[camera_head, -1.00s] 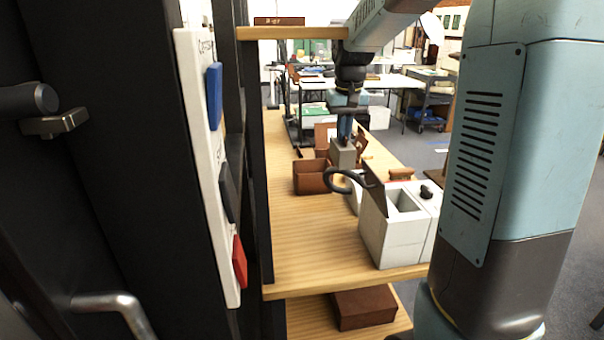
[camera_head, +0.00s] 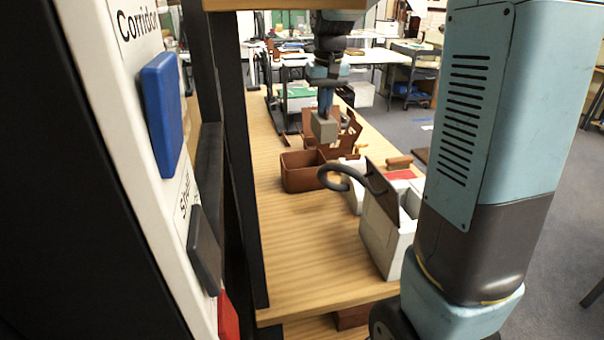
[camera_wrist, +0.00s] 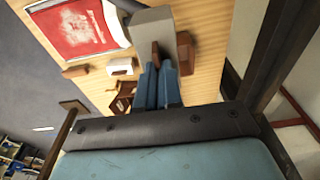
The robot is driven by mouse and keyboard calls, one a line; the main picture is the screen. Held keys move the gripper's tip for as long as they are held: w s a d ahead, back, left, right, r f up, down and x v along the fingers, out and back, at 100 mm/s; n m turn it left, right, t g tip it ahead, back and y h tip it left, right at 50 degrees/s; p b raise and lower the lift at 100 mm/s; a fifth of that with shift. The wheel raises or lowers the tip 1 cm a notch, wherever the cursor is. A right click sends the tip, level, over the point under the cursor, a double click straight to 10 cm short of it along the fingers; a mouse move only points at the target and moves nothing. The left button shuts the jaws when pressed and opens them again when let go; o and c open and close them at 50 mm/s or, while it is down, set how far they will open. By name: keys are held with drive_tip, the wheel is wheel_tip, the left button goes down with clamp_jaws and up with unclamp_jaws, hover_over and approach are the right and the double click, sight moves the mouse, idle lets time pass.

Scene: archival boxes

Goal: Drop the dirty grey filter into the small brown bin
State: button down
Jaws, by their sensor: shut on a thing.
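The grey filter (camera_head: 324,127) is a small grey block held at the lower end of my gripper (camera_head: 325,108). My gripper points down and is shut on it. In the wrist view the filter (camera_wrist: 152,24) sits at the tips of the blue fingers (camera_wrist: 159,72). The small brown bin (camera_head: 303,172) is open-topped and stands on the wooden shelf. In the head view the filter shows above and slightly right of the bin, apart from it. In the wrist view a brown piece beside the filter, seemingly the bin (camera_wrist: 184,52), is partly covered.
A white box (camera_head: 383,235) with a raised brown lid and dark curved handle stands on the wooden shelf (camera_head: 310,265) at the front right. Brown parts (camera_head: 345,135) lie behind the bin. A dark upright (camera_head: 240,170) and a white panel with coloured blocks (camera_head: 110,130) border the left.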

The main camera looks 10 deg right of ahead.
drive_tip(key=w+f, duration=0.4)
drive_tip(key=w, duration=0.4)
drive_tip(key=w+f, duration=0.3)
drive_tip(key=w, duration=0.5)
wheel_tip(320, 180, down, 7)
drive_tip(key=shift+w+d+r, duration=0.15)
drive_tip(key=shift+w+r, duration=0.05)
drive_tip(key=shift+w, duration=0.1)
drive_tip(key=c, duration=1.2)
unclamp_jaws()
drive_tip(key=shift+r, duration=0.1)
drive_tip(key=r, duration=0.4)
drive_tip(key=s+r, duration=0.1)
drive_tip(key=r, duration=0.8)
drive_tip(key=shift+s+r, duration=0.2)
drive_tip(key=shift+s, duration=0.1)
